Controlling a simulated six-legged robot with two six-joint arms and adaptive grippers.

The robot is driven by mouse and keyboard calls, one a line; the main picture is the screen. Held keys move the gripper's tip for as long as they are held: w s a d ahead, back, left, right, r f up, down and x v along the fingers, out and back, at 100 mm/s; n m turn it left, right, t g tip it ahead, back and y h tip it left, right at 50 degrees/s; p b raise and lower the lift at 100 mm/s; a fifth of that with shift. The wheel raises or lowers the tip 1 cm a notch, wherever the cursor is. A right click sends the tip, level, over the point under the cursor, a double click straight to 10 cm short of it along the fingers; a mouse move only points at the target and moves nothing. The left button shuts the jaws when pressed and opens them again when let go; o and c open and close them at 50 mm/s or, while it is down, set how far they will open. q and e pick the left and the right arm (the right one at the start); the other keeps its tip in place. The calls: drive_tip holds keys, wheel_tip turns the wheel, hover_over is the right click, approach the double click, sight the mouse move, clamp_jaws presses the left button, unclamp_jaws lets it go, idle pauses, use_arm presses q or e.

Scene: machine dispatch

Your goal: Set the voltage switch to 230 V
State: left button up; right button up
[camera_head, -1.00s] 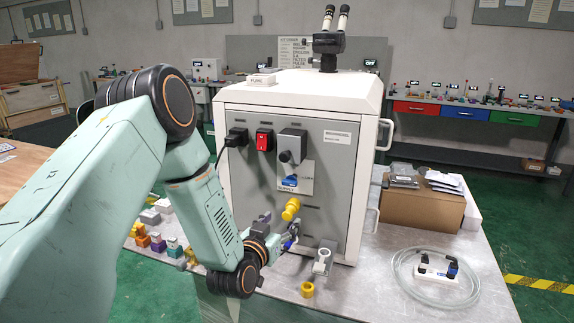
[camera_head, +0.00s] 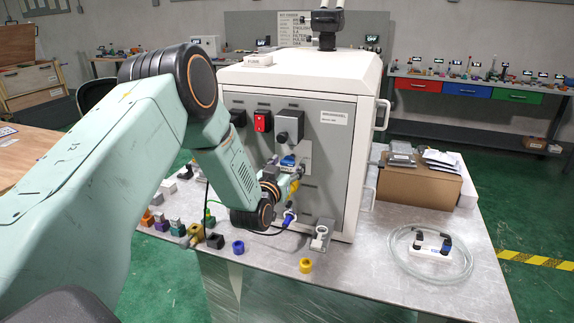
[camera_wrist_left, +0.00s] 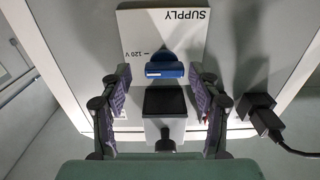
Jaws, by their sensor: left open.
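The voltage switch is a blue piece (camera_head: 288,160) on the white SUPPLY plate (camera_head: 305,155) of the grey machine front (camera_head: 325,150). No 230 V mark is readable. My right gripper is out of view.
A red rocker switch (camera_head: 263,121) and a black plug (camera_head: 238,118) sit left of the grey block (camera_head: 289,125). Coiled tubing (camera_head: 432,252) lies at right.

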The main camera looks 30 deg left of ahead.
use_arm(q)
drive_tip(key=shift+w+a+f, duration=0.1)
drive_tip(key=shift+a, duration=0.35)
drive_tip(key=shift+s+d, duration=0.1)
drive_tip(key=shift+s, duration=0.1)
drive_tip(key=shift+c, duration=1.3)
drive_tip(key=shift+w+d, duration=0.1)
drive_tip(key=shift+d, duration=0.15)
drive_tip(key=c, duration=0.3)
drive_tip(key=shift+a, duration=0.25)
drive_tip(key=c, duration=0.4)
drive_tip(key=shift+d, duration=0.15)
drive_tip(key=shift+c, duration=1)
